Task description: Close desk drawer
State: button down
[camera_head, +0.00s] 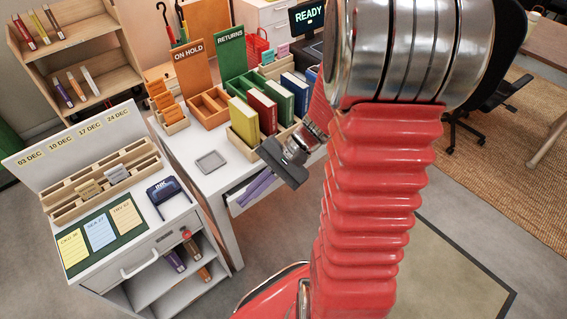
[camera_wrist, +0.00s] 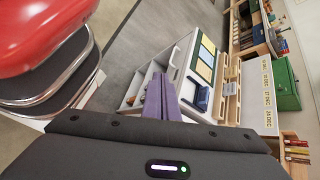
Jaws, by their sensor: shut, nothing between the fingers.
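The white desk (camera_head: 208,180) stands in the middle of the head view. Its drawer (camera_head: 235,208) shows just below the front edge as a pale front with a narrow gap above it. The drawer looks partly open; how far is hard to tell. My gripper (camera_head: 246,201) has two purple fingers below a dark body, pointing down-left across the drawer. Whether they touch it I cannot tell. In the wrist view, the fingers (camera_wrist: 157,84) lie side by side, shut and empty. The desk drawer is not clearly seen in the wrist view.
A white cart (camera_head: 150,235) with a handled drawer and open shelves stands left of the desk. Book racks (camera_head: 238,140) and a small grey tray (camera_head: 211,161) are on the desk. A wooden shelf (camera_head: 75,60) stands behind. Grey floor shows between cart and arm.

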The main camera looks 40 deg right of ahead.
jog(key=w+d+f+m+t+y, duration=0.2)
jog(key=w+d+f+m+t, duration=0.2)
jog(key=d+f+m+t, duration=0.7)
jog(key=s+d+f+m+t+h, duration=0.2)
jog(key=d+f+m+h, duration=0.3)
jog(key=d+f+m, duration=0.1)
jog(key=s+d+f+m+t+h, duration=0.3)
jog(key=d+f+m+h, duration=0.2)
jog(key=d+f+m, duration=0.1)
jog(key=shift+d+t+h, duration=0.3)
jog(key=shift+d, duration=0.35)
jog(key=shift+w, duration=0.15)
jog(key=w+a, duration=0.1)
jog(key=w, duration=1.2)
jog(key=shift+w+a, duration=0.15)
jog(key=shift+w, duration=0.25)
jog(key=shift+w, duration=0.1)
